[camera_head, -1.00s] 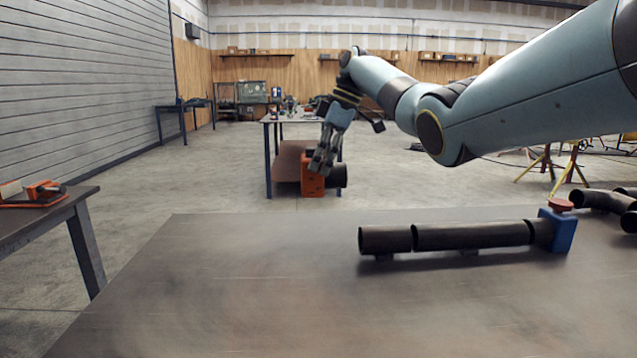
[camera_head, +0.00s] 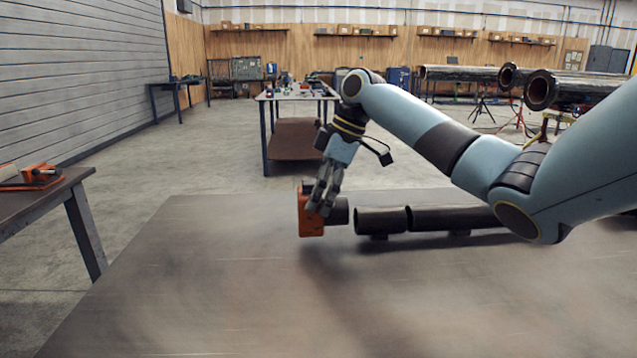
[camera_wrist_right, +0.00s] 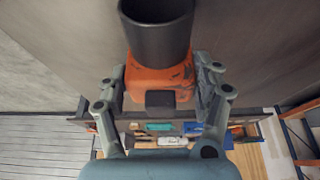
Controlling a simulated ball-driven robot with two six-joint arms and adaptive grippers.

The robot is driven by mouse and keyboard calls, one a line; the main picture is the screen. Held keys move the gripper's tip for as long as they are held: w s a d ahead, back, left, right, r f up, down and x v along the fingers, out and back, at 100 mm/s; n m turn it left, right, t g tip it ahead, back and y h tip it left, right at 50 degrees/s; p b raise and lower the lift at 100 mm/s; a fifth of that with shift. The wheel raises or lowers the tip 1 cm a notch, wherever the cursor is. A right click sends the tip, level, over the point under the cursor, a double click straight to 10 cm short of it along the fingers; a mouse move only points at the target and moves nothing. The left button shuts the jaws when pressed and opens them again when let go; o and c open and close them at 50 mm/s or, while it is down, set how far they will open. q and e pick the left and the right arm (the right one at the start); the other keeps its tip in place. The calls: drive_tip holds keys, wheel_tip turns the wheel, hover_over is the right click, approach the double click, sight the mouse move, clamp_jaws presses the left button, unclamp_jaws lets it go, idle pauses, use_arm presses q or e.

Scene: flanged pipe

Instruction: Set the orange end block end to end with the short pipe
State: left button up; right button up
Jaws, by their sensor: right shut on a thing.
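My right gripper (camera_head: 322,200) is shut on the orange end block (camera_head: 312,222). The block has a dark pipe stub on its right side, pointing at the short pipe (camera_head: 381,220). A small gap shows between the stub and the short pipe, and the two look roughly in line. The short pipe lies end to end with a longer dark pipe (camera_head: 450,218), whose right part is hidden by my right arm. In the right wrist view the orange block (camera_wrist_right: 160,80) sits between both fingers, its hollow stub (camera_wrist_right: 157,35) facing up in the picture. My left gripper is not in view.
The pipes rest on low supports on a large dark table (camera_head: 200,290), whose left and front areas are bare. A side bench (camera_head: 50,195) with an orange tool stands at the left. Another workbench (camera_head: 290,95) stands behind.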

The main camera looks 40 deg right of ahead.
wheel_tip(320, 180, down, 2)
drive_tip(key=shift+f, duration=0.2)
drive_tip(key=o, duration=1.8)
drive_tip(key=shift+c, duration=0.2)
drive_tip(key=v, duration=1.2)
drive_tip(key=shift+f, duration=0.1)
